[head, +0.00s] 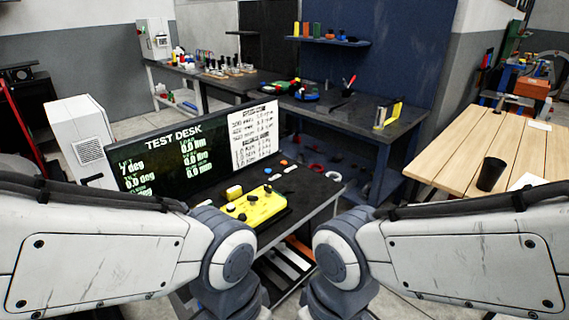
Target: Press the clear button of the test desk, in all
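The test desk (312,189) is a dark-topped bench in front of me, with a wide black display (150,160) headed TEST DESK along its back. The display shows green and white readings and a white printed sheet (254,133) at its right end. A yellow control box (265,210) with dark knobs lies on the desk top. My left arm partly hides its near left side. The clear button cannot be told apart at this size. My two arms reach in from the left and right and bend down near the desk's front. Both grippers are outside the view.
Small blue, orange and white pieces lie behind the yellow box. A wooden table (480,150) with a black cup (491,174) stands at the right. A dark workbench (360,125) stands behind. A white cabinet (82,138) is at the left. Grey floor separates desk and wooden table.

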